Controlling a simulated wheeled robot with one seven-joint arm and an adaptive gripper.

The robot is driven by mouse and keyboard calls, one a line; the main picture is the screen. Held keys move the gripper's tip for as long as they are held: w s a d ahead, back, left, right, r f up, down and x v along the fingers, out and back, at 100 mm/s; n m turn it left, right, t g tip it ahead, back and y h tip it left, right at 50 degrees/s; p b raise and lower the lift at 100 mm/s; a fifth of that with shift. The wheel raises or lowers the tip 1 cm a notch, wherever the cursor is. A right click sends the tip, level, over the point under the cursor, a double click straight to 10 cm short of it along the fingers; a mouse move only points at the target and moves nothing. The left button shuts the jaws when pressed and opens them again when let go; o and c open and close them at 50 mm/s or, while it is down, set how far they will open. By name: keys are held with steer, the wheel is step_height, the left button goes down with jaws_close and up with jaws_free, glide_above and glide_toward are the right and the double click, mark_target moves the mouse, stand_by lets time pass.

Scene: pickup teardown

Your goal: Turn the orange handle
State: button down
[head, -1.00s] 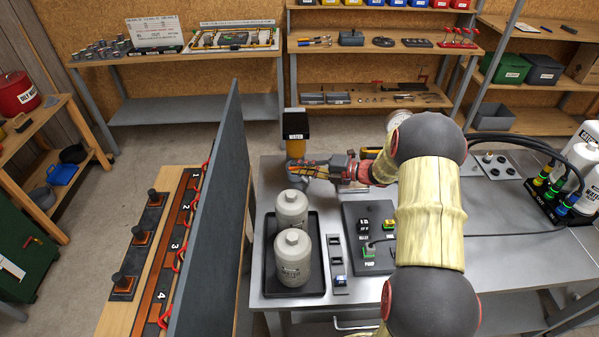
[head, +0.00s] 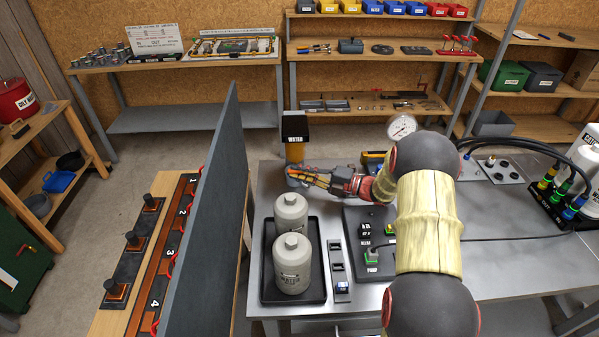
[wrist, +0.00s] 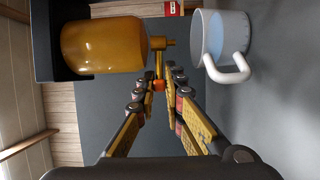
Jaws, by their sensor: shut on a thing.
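The orange handle (wrist: 158,85) is a small piece on the tap (wrist: 158,43) of an amber dispenser (wrist: 100,47) in the wrist view. My gripper (wrist: 161,83) has its two fingers closed in on the handle from both sides, so little of it shows. In the head view the dispenser (head: 295,152), under a dark top labelled WATER, stands at the back left of the metal bench. My gripper (head: 292,174) is just in front of its lower part there; the handle itself is too small to make out.
A clear cup with a white handle (wrist: 238,70) is close beside the tap in the wrist view. Two grey bottles (head: 291,213) stand in a black tray (head: 317,290) nearer me. A tall dark panel (head: 208,220) borders the bench's left side. A switch box (head: 355,250) sits right of the tray.

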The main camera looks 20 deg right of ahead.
steer(key=c, duration=1.9)
jaws_free()
